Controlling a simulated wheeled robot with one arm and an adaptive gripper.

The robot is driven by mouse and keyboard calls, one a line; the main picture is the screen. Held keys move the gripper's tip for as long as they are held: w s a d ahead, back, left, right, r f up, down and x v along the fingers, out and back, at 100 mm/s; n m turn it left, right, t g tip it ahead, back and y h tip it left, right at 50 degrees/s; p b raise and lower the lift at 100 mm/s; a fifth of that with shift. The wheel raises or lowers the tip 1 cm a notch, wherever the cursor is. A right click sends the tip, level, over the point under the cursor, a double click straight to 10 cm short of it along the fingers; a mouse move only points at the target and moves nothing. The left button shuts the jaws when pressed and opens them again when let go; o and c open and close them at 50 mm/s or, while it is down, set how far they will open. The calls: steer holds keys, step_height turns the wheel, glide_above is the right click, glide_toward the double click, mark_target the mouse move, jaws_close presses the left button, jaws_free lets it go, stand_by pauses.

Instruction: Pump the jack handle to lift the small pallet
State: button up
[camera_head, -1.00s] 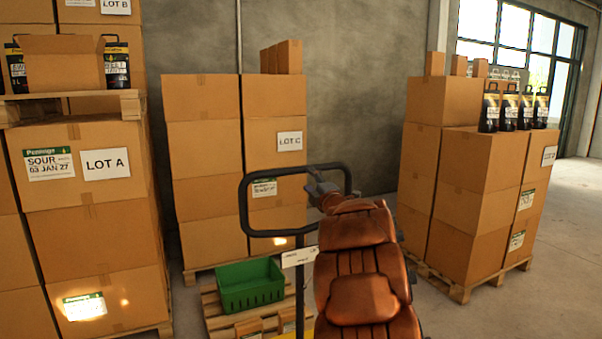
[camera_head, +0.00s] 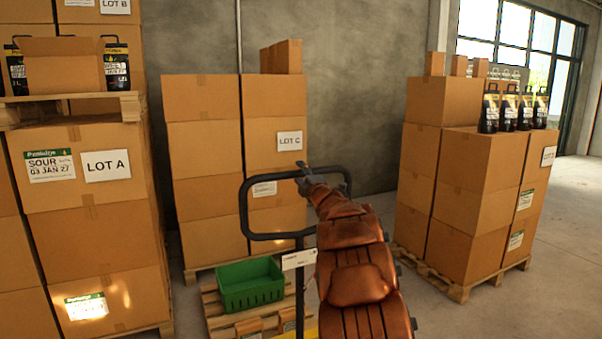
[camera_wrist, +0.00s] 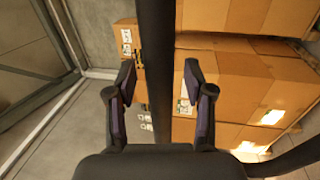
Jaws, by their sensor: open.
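The jack handle (camera_head: 243,210) is a black rounded loop on an upright post, standing at the middle of the head view. My gripper (camera_head: 303,178) is at the loop's top bar. In the wrist view my gripper (camera_wrist: 158,78) is open, with one finger on each side of a black bar of the handle (camera_wrist: 156,40). I cannot tell whether the fingers touch it. The small pallet (camera_head: 214,312) is low and wooden, left of the post, with a green crate (camera_head: 250,293) on it. Its lower right part is hidden.
Stacked cartons marked LOT A (camera_head: 95,230) stand on the left, and LOT C cartons (camera_head: 205,150) stand behind the handle. Another carton stack (camera_head: 470,190) on a pallet stands at the right. Bare floor (camera_head: 560,260) is free at the far right.

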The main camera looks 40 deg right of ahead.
steer(key=shift+w, duration=0.1)
steer(key=shift+c, duration=0.4)
jaws_close()
stand_by(0.3)
